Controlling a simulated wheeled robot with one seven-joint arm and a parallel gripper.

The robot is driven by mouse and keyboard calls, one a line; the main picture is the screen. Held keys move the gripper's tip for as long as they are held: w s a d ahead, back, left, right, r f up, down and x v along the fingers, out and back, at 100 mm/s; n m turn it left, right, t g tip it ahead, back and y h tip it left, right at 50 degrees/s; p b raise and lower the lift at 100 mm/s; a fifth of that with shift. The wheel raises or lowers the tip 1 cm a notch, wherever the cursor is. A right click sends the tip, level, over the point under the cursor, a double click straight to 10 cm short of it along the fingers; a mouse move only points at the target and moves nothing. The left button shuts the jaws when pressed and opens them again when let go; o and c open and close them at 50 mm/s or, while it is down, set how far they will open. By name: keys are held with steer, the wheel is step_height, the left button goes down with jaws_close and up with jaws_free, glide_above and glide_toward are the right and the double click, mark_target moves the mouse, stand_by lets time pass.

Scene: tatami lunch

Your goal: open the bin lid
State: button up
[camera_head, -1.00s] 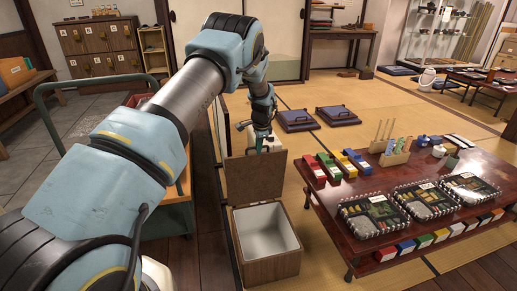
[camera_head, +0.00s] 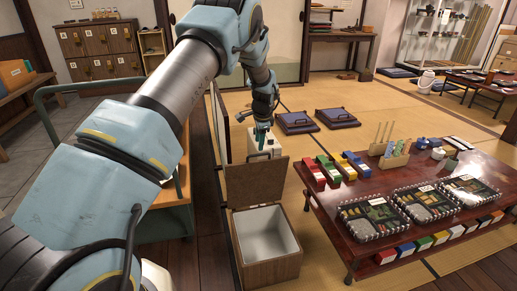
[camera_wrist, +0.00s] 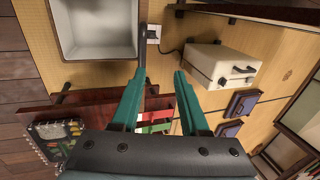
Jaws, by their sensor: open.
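The bin (camera_head: 270,270) is a wooden box with a pale inside, standing on the floor left of the low table. Its lid (camera_head: 254,184) stands raised, roughly upright at the back edge, and the bin's mouth is open. In the wrist view the pale inside of the bin (camera_wrist: 97,25) shows at the upper left, and the lid (camera_wrist: 142,38) appears nearly edge-on beside it. My gripper (camera_head: 261,140) is above and behind the lid's top edge, apart from it in the head view. Its teal fingers (camera_wrist: 160,68) are spread and empty.
A white box with a dark handle (camera_wrist: 220,68) stands just behind the lid. The low red-brown table (camera_head: 335,222) with trays and coloured boxes is close on the right. A green-framed cart (camera_head: 165,222) stands at left. Floor cushions (camera_head: 297,122) lie beyond.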

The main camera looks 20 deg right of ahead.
steer(key=v, duration=0.5)
stand_by(0.3)
